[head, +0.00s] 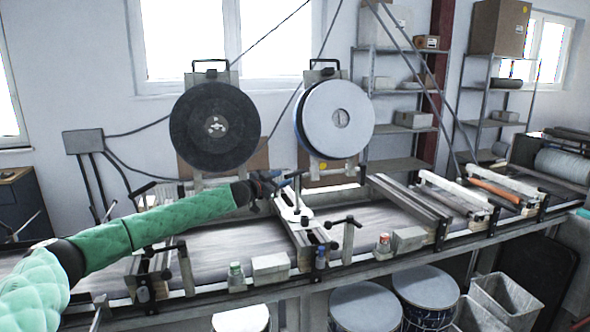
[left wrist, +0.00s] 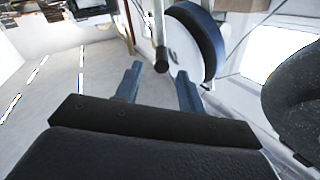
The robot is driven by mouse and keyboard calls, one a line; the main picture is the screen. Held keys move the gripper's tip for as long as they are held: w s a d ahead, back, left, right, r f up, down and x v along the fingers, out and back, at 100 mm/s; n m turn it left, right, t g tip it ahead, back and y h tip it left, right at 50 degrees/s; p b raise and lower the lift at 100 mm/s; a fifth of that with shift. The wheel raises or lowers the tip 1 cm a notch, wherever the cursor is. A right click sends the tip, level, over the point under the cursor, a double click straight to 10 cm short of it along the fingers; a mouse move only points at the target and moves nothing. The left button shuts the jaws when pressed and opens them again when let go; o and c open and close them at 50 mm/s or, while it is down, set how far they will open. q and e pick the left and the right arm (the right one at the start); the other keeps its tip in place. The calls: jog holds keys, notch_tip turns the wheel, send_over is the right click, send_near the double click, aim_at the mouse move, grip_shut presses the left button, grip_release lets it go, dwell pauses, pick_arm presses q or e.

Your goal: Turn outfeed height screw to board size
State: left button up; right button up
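My left gripper (head: 287,180) is over the middle of the conveyor, just above a white upright bracket (head: 291,208) on a cross beam. In the left wrist view its two blue-grey fingers (left wrist: 158,76) stand apart. A rod with a black end (left wrist: 161,60) shows between the fingertips, apparently not gripped; I cannot tell its depth. Black T-handles stand on the conveyor frame, one right of the gripper (head: 346,222) and one at the left (head: 146,188). I cannot tell which is the outfeed height screw. My right gripper is not in view.
A dark disc (head: 214,127) and a pale disc (head: 334,120) stand behind the belt. Small bottles and blocks (head: 270,268) line the front rail. Drums (head: 365,307) and bins (head: 505,300) are below. Shelves (head: 400,130) stand at the back right.

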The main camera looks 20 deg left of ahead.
aim_at(294, 174)
pick_arm(q)
jog(key=shift+w+f, duration=0.1)
jog(key=shift+f, duration=0.05)
jog(key=p+x, duration=0.1)
jog(key=x, duration=0.4)
jog(key=shift+p, duration=0.4)
jog(key=shift+p+x, duration=0.35)
jog(key=shift+x, duration=0.85)
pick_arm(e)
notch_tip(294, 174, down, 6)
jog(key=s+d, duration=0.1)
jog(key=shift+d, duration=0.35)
pick_arm(q)
jog(key=shift+a, duration=0.1)
jog(key=shift+c, duration=0.2)
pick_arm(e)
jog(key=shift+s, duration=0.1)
pick_arm(q)
grip_shut()
